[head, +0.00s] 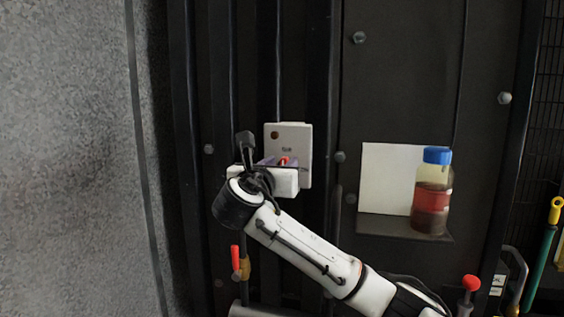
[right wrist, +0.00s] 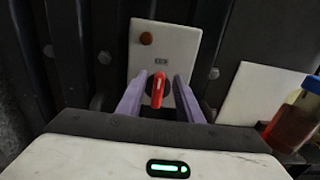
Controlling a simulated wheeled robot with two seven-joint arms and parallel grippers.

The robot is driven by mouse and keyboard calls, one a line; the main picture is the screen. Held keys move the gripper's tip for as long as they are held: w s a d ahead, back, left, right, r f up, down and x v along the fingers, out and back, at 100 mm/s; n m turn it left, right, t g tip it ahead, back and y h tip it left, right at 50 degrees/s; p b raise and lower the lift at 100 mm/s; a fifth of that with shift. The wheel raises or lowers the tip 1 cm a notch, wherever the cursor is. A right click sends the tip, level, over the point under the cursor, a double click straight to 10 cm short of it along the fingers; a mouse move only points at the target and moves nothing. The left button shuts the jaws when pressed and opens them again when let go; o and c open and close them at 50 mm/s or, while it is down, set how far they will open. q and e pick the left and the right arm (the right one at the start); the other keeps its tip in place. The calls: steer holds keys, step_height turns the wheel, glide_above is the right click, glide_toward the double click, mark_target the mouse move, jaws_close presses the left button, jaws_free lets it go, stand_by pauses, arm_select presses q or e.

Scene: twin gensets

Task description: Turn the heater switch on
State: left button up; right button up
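The heater switch is a pale plate (head: 301,137) on the dark panel, with a small brown-orange indicator at its upper left. Its red knob (right wrist: 158,89) stands on a dark round base in the right wrist view, its handle close to upright. My right gripper (right wrist: 160,100) is open, with one lilac finger on each side of the red knob and a gap on both sides. My left gripper is not in view.
A bottle with a blue cap and dark red liquid (head: 431,195) stands on a small shelf (head: 385,228) right of the switch, before a white card (head: 385,175). A red-handled lever (head: 236,260) is below left. A red-topped knob (head: 470,284) is at lower right.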

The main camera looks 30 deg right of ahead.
steer(key=shift+w+d, duration=0.45)
steer(key=shift+d, duration=0.05)
jaws_close()
steer(key=shift+m, duration=0.3)
steer(key=shift+s+d+f+m, duration=0.35)
steer(key=shift+f+m, duration=0.1)
steer(key=shift+m, duration=2.4)
steer(key=shift+s+d+f+m, duration=0.25)
steer(key=shift+f+m, duration=0.2)
steer(key=shift+m, duration=2.45)
steer(key=shift+s+d+f+m, duration=0.25)
steer(key=shift+s+f+m, duration=0.2)
steer(key=shift+m, duration=2.7)
